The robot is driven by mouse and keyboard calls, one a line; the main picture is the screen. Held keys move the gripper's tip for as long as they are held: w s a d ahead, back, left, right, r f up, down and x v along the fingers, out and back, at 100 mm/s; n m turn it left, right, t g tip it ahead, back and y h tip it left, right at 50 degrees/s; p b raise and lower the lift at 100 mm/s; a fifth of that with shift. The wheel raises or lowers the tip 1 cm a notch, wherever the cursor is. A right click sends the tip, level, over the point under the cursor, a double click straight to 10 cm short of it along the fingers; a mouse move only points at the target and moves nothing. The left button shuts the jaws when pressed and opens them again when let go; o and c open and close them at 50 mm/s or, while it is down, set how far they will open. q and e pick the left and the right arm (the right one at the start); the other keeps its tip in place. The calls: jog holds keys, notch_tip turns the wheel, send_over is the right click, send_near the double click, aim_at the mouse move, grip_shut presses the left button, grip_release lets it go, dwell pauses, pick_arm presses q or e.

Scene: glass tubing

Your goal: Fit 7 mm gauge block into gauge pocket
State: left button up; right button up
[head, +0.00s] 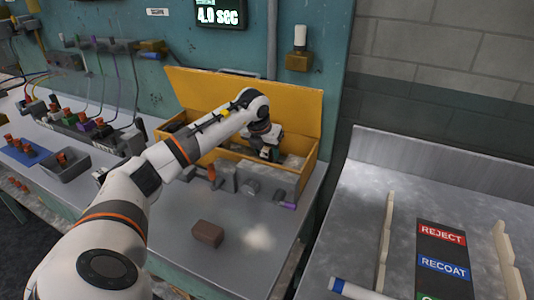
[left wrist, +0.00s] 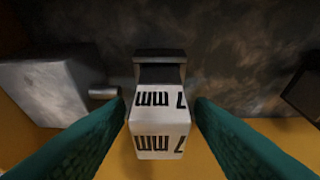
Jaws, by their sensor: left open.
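The gauge block (left wrist: 159,125) is white and marked "7 mm" on two faces in the left wrist view. Its far end meets a dark grey metal piece (left wrist: 160,56); I cannot tell how far it sits in any pocket there. My left gripper (left wrist: 161,106) is open, with its teal fingers on either side of the block and very close to it. In the head view the left gripper (head: 266,152) reaches down into the open yellow box (head: 295,105). The block cannot be made out there. My right gripper is not in view.
Grey metal blocks (head: 240,178) stand at the box's front. A brown block (head: 208,234) lies on the metal bench (head: 180,215). A grey block (left wrist: 40,92) is left of the fingers. On the right table are REJECT and RECOAT labels (head: 443,250) and a blue-capped marker (head: 355,290).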

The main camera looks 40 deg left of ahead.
pick_arm(q)
jog(key=v, duration=1)
jog(key=shift+b, duration=0.4)
